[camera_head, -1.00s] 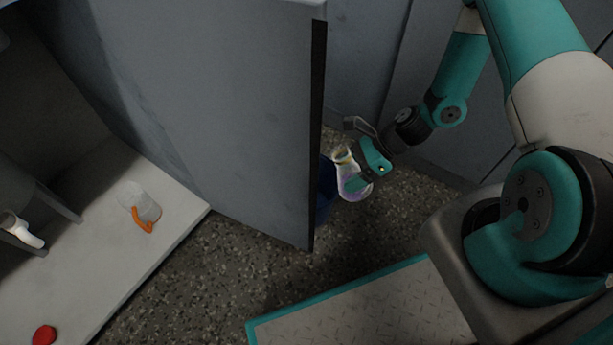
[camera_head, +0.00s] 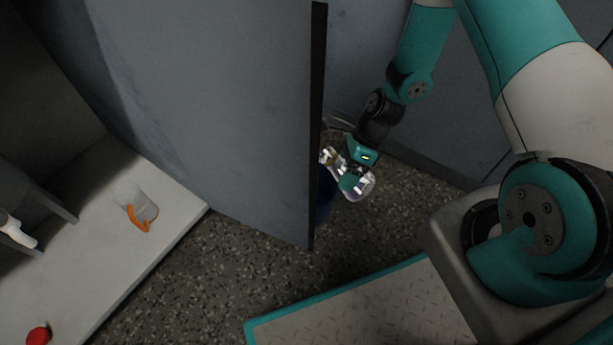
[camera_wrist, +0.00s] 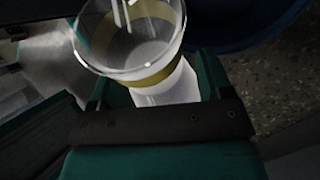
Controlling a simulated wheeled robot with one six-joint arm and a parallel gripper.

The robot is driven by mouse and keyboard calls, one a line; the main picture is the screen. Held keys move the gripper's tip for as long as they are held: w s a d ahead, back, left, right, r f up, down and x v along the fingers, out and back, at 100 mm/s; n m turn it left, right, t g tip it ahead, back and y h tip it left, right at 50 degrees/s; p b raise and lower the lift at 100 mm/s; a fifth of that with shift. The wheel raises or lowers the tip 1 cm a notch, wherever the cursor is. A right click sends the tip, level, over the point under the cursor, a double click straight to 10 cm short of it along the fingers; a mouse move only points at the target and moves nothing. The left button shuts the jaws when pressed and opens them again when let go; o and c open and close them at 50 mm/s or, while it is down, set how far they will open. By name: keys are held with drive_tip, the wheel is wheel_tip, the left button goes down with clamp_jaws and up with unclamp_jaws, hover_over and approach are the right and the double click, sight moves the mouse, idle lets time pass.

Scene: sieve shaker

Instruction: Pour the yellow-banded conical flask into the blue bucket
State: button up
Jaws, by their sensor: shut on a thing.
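The yellow-banded conical flask (camera_head: 359,185) is clear glass with a purplish tint low in its body. My gripper (camera_head: 352,179) is shut on it, and the flask is tilted with its mouth toward the upper left, by the panel edge. In the wrist view the flask's round mouth and yellow band (camera_wrist: 158,74) show close up between the fingers (camera_wrist: 160,88). The blue bucket (camera_head: 325,195) stands on the floor, mostly hidden behind the grey panel. Its blue rim also shows at the top right of the wrist view (camera_wrist: 262,38). I cannot see any stream leaving the flask.
A tall grey panel (camera_head: 220,110) stands just left of the flask and bucket. Left of it, a white bench (camera_head: 150,240) holds a clear beaker with an orange part (camera_head: 138,208) and a red object (camera_head: 38,336). Speckled floor is open in front.

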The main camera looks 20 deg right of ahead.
drive_tip(key=shift+s+d+f+g+h+b, duration=0.1)
drive_tip(key=shift+f+g+h+b, duration=0.05)
drive_tip(key=shift+g+h+b, duration=0.3)
idle(0.3)
drive_tip(key=shift+s+d+f+m+g+h+p, duration=0.15)
drive_tip(key=shift+m+g+h+p, duration=0.15)
drive_tip(key=shift+g+h+p, duration=0.4)
drive_tip(key=shift+w+f+m+g+h+p, duration=0.15)
drive_tip(key=shift+m+h+p, duration=0.25)
drive_tip(key=shift+p, duration=0.5)
idle(0.6)
drive_tip(key=shift+w+a+r+g+h+p, duration=0.4)
drive_tip(key=shift+a+r+g+h+p, duration=0.15)
drive_tip(key=shift+a+g+h+p, duration=0.15)
idle(0.4)
drive_tip(key=shift+w+a+f+m+g+h+b, duration=0.1)
drive_tip(key=shift+f+m+g+h+b, duration=0.15)
drive_tip(key=shift+g+h, duration=0.25)
drive_tip(key=shift+w+a+f+m+g+h+b, duration=0.15)
drive_tip(key=shift+m+g+h+b, duration=0.1)
drive_tip(key=shift+g+h+b, duration=0.25)
idle(3.0)
